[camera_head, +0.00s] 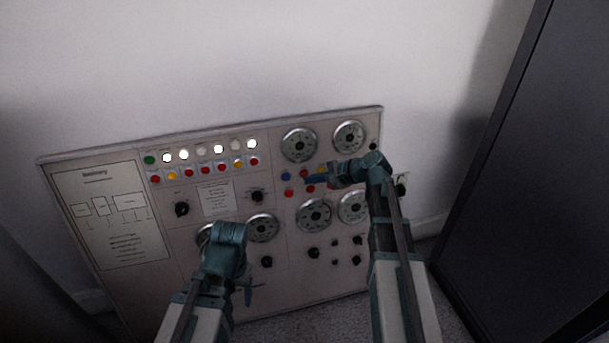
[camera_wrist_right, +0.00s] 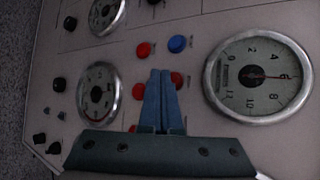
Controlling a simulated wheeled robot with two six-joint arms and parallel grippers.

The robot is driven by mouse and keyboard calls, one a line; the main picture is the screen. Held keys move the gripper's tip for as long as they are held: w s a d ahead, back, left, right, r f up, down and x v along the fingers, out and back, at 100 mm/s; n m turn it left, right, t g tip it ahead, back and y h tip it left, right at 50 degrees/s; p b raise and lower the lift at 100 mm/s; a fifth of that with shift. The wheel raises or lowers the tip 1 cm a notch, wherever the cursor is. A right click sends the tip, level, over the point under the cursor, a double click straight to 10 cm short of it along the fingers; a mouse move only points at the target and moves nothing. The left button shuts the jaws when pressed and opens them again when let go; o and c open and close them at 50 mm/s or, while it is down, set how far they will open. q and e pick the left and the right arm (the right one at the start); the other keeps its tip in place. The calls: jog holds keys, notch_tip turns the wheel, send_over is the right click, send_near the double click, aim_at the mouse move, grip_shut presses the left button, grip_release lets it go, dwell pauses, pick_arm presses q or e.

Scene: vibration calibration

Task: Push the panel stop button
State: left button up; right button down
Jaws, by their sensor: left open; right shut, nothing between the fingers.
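The upright panel (camera_head: 110,165) carries several coloured buttons; no label I can read marks one as the stop button. Between the dials are a blue button (camera_head: 286,177) and red buttons, one at the lower left (camera_head: 289,193). My right gripper (camera_head: 308,181) is shut and empty, in front of this cluster. In the right wrist view its fingertips (camera_wrist_right: 160,72) are just below a red button (camera_wrist_right: 145,49) and the blue button (camera_wrist_right: 177,44), partly covering other red buttons; contact cannot be told. My left gripper (camera_head: 247,292) is open and empty, low before the panel.
Several round dials, one large in the wrist view (camera_wrist_right: 258,76), and black knobs (camera_head: 181,209) surround the buttons. A row of lamps and buttons (camera_head: 218,149) runs along the upper left. A dark cabinet (camera_head: 520,190) stands at right. The white wall (camera_head: 250,60) is behind.

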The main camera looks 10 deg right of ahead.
jog(key=s, duration=0.2)
jog(key=s+r+p, duration=0.1)
jog(key=s, duration=0.1)
jog(key=shift+s, duration=0.35)
dwell(0.4)
jog(key=s+a+f+n+g+h, duration=0.3)
jog(key=s+a+f+n+g, duration=0.35)
jog(key=s+a+n, duration=0.45)
jog(key=s+a+f+n+g+h, duration=0.25)
jog(key=s+n+h, duration=0.45)
jog(key=s, duration=0.4)
notch_tip(320, 180, up, 31)
jog(key=p, duration=3.1)
jog(key=shift+a+t+y+p, duration=0.3)
jog(key=shift+a+t+p, duration=0.1)
jog(key=shift+a, duration=0.05)
